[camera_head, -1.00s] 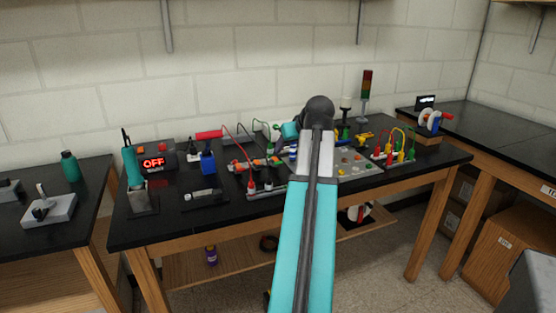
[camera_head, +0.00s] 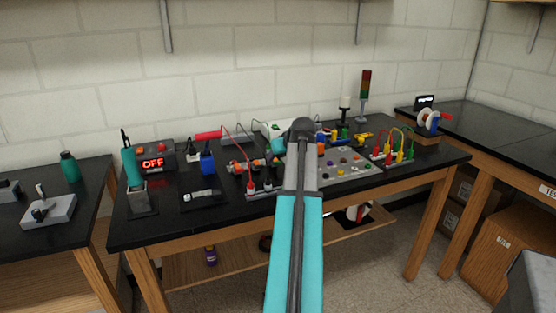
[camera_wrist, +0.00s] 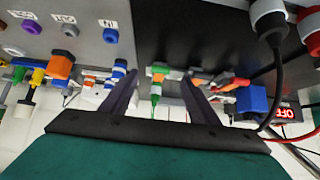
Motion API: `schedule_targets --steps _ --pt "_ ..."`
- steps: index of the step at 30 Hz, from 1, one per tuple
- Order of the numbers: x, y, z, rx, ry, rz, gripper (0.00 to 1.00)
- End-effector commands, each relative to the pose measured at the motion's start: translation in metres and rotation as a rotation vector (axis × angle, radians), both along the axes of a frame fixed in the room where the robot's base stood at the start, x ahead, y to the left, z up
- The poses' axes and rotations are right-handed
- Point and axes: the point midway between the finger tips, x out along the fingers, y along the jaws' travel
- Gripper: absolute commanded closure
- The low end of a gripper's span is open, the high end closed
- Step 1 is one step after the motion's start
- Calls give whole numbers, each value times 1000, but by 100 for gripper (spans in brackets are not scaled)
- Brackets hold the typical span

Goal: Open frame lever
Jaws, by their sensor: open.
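My gripper (camera_wrist: 161,96) shows in the wrist view with its two dark fingers spread and nothing held between them. Beyond the fingertips is a small green and orange lever-like part (camera_wrist: 157,78), apart from both fingers. Grey pieces with orange ends (camera_wrist: 228,83) lie right of it, beyond the right finger. I cannot tell for sure which part is the frame lever. In the head view, orange and grey pieces (camera_head: 243,166) lie mid-bench, left of my arm. My arm hides part of that area, and the fingertips cannot be made out there.
A panel with coloured jacks (camera_head: 345,170) is right of my arm. Red and black cables rise by a terminal block (camera_head: 262,190). A blue box (camera_head: 207,163) and an OFF display (camera_head: 153,163) stand to the left. A signal tower (camera_head: 364,95) stands at the back.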

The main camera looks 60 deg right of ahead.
Motion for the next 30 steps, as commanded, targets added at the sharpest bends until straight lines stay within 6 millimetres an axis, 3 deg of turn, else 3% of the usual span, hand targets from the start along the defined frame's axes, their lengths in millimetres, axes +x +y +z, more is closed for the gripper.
schedule_targets --steps 6,17,18,25,26,30 --pt "11 -8 -13 1 1 0 45" --pt "13 -9 -16 -1 0 1 45" --pt "13 -9 -16 -1 0 1 47" --pt "13 -9 -16 0 0 1 86" --pt "13 -1 -16 -1 0 2 86" --pt "14 -7 -15 4 2 3 86"
